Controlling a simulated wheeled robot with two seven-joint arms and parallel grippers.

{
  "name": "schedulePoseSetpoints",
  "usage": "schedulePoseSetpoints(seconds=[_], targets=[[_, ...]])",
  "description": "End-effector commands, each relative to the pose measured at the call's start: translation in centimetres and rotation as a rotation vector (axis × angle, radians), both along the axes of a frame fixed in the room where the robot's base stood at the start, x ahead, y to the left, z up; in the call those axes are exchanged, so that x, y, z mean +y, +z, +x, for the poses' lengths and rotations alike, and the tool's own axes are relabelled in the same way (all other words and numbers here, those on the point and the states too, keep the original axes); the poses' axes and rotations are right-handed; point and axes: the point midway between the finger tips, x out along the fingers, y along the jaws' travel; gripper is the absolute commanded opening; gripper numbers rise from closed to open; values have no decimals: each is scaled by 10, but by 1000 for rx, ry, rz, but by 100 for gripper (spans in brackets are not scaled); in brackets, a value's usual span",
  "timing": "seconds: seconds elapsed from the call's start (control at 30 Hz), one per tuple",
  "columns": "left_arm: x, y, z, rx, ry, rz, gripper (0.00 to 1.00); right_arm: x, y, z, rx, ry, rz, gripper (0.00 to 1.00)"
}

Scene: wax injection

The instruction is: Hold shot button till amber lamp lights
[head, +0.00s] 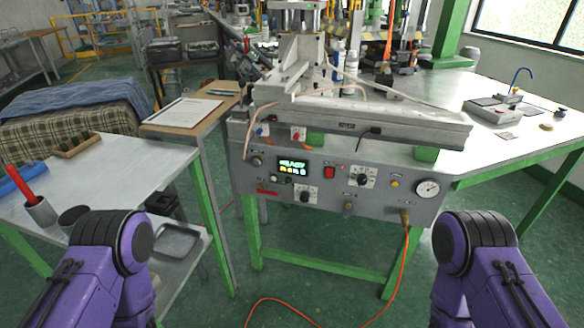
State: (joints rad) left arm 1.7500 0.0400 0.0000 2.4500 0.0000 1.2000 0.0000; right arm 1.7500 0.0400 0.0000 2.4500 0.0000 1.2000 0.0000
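The wax injector's grey control panel (330,200) faces me in the middle of the head view. It has a lit display (292,166) with green text that seems to read READY and a row of coloured marks. A red rocker switch (329,172), a dial knob (362,177), a lower dial knob (306,194) and a round pressure gauge (428,188) are on it. A small amber-yellow round part (395,184) is left of the gauge; I cannot tell whether it is lit. Which control is the shot button is unclear. Only my purple arm links show; neither gripper is in view.
A grey side table (120,175) at left holds a cup with a red tool (40,210). A clipboard (185,112) lies on a wooden top behind it. A white workbench (480,150) extends right. An orange hose (403,265) hangs from the panel to the floor.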

Motion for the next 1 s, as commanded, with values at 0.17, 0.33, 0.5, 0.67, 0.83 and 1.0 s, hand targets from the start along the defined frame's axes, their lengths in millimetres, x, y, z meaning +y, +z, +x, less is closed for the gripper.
schedulePoseSetpoints(seconds=[0.17, 0.33, 0.5, 0.67, 0.83, 1.0], targets=[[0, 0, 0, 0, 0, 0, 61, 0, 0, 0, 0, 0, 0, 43], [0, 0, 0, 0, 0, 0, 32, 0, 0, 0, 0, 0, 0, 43], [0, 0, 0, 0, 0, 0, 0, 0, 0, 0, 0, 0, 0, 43], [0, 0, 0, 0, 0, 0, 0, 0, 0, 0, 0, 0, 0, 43], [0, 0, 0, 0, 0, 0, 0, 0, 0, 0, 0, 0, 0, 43], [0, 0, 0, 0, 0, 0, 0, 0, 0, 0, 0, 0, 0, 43]])
